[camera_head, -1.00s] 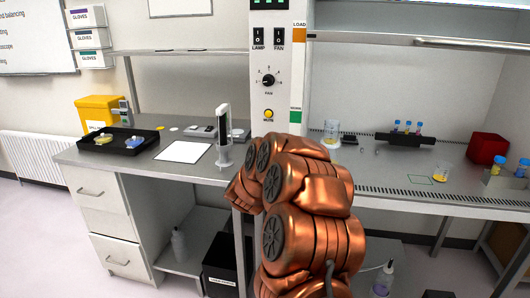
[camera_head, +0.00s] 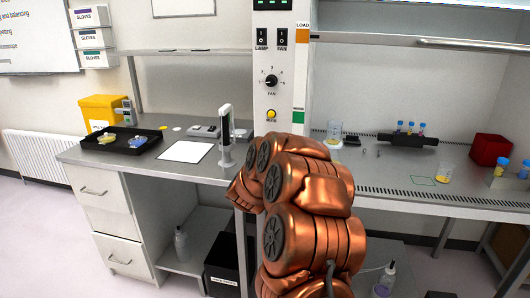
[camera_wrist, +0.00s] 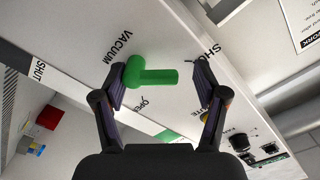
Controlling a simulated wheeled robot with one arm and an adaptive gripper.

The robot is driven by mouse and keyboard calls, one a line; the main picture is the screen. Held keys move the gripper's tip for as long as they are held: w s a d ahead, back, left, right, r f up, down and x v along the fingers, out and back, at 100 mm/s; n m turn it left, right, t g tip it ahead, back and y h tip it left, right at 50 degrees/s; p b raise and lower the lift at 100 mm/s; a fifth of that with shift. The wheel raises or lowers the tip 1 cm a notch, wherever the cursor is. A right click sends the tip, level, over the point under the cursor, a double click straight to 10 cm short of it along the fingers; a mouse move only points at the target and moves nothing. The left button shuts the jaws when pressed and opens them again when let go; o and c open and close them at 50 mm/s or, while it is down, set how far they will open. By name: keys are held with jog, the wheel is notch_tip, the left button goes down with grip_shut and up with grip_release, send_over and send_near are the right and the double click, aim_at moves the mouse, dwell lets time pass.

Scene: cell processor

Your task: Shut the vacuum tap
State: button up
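The vacuum tap (camera_wrist: 152,75) is a green round knob with a stubby lever, on a white panel in the wrist view. Its lever points to the right in that picture. A "VACUUM" label (camera_wrist: 118,46) is above it, an "OPEN" label (camera_wrist: 146,103) below, and a "SHUT" label (camera_wrist: 209,51) at upper right. My gripper (camera_wrist: 160,84) is open, with the tap between its fingers. The left finger is close beside the knob; I cannot tell if they touch. The right finger is apart from the lever's tip. In the head view my copper-coloured arm hides the gripper and tap.
A control column (camera_head: 283,60) with switches and a dial stands behind my arm. The left bench has a black tray (camera_head: 121,149) and a slim white stand (camera_head: 226,140). The right cabinet holds a beaker (camera_head: 335,132), a dark rack (camera_head: 407,140) and a red box (camera_head: 491,149).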

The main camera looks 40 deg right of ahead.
jog(key=shift+f, duration=0.2)
jog(key=v, duration=1.2)
dwell(0.4)
jog(key=shift+s+r, duration=0.1)
jog(key=shift+r, duration=0.05)
dwell(0.5)
